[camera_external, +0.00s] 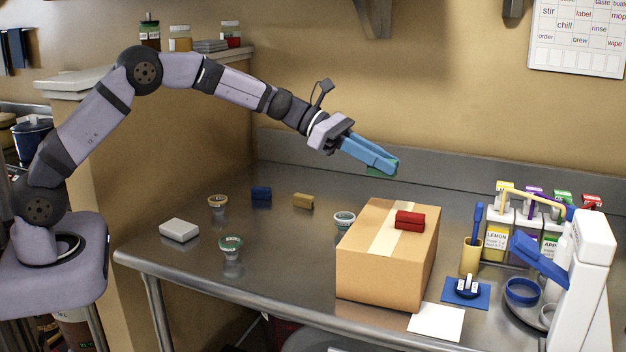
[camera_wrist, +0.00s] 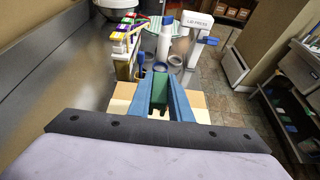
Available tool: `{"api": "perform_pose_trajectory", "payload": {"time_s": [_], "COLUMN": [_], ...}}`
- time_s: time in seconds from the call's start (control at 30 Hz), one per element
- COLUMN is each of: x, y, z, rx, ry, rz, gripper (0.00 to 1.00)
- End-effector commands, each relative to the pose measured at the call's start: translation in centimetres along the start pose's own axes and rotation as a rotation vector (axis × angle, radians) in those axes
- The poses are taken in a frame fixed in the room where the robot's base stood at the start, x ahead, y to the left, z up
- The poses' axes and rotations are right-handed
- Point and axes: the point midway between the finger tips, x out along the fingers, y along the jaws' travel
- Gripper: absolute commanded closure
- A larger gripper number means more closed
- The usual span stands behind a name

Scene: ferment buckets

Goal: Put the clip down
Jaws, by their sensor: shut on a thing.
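My gripper (camera_external: 388,166) has blue fingers and is shut on a green clip (camera_external: 376,172). It holds the clip in the air, above the far part of the cardboard box (camera_external: 385,281). In the wrist view the green clip (camera_wrist: 160,86) sits between the two blue fingers (camera_wrist: 160,92), with the box top (camera_wrist: 195,100) below. A red clip (camera_external: 410,220) lies on the box top.
Small cups (camera_external: 231,245) and a white block (camera_external: 179,230) stand on the table (camera_external: 290,250) left of the box. Right of it are a bottle rack (camera_external: 520,245), a tan cup (camera_external: 470,258), a blue pad (camera_external: 478,291) and a white press (camera_external: 592,270). The table's front left is mostly clear.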

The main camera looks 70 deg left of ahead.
Motion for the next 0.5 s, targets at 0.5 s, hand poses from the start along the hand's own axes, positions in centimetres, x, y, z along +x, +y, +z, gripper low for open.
{"api": "perform_pose_trajectory", "payload": {"time_s": [0.5], "x": [2.3], "y": [-0.1], "z": [-5.6], "rx": [-0.001], "ry": [0.002], "rz": [-0.002], "gripper": [1.0]}}
